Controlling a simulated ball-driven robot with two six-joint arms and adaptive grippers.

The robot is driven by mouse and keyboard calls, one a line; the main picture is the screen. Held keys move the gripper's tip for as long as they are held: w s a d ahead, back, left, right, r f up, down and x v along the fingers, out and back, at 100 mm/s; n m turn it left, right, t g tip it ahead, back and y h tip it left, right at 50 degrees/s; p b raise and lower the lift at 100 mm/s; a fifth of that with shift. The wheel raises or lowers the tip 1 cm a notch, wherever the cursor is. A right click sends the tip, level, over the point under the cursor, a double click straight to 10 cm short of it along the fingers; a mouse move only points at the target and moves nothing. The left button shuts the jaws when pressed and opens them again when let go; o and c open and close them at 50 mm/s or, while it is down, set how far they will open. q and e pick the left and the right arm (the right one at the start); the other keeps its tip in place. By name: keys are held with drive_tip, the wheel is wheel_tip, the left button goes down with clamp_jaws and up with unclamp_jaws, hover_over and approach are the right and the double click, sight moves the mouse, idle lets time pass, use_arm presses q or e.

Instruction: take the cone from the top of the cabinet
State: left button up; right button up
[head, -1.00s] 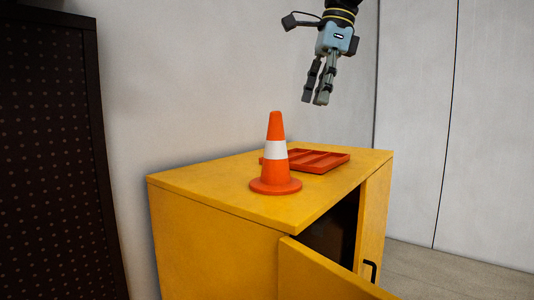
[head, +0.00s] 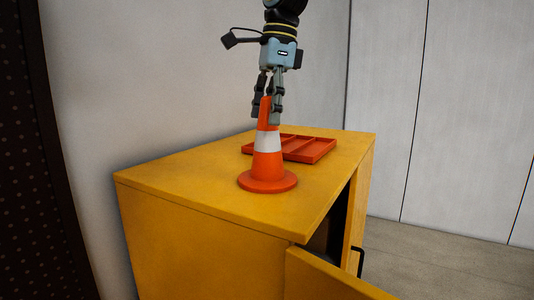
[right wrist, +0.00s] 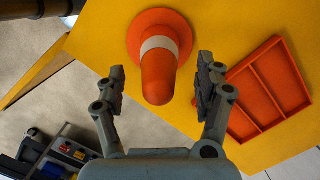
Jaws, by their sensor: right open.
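An orange cone (head: 267,163) with a white band stands upright on top of the yellow cabinet (head: 205,190). My right gripper (head: 267,113) points down at the cone's tip, its fingers on either side of the upper part. In the right wrist view the cone (right wrist: 158,75) lies between the two open fingers of my right gripper (right wrist: 160,92), with a gap on each side. Nothing is held. My left gripper is not in view.
A red compartment tray (head: 310,150) lies on the cabinet just behind the cone. The cabinet door (head: 325,278) stands open at the front. A dark perforated panel (head: 40,200) is at the left. A pale wall is behind.

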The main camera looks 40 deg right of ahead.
sight(265, 127)
drive_tip(key=shift+w+a+f+p, duration=0.1)
drive_tip(key=shift+a+f+p, duration=0.15)
drive_tip(key=shift+f, duration=0.35)
drive_tip(key=shift+w+a+f+p, duration=0.1)
drive_tip(key=shift+f+p, duration=0.25)
drive_tip(key=shift+f, duration=0.7)
drive_tip(key=shift+c, duration=0.3)
drive_tip(key=c, duration=0.4)
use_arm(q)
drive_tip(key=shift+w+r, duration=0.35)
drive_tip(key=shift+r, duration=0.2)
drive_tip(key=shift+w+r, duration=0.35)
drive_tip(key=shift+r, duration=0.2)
use_arm(e)
clamp_jaws()
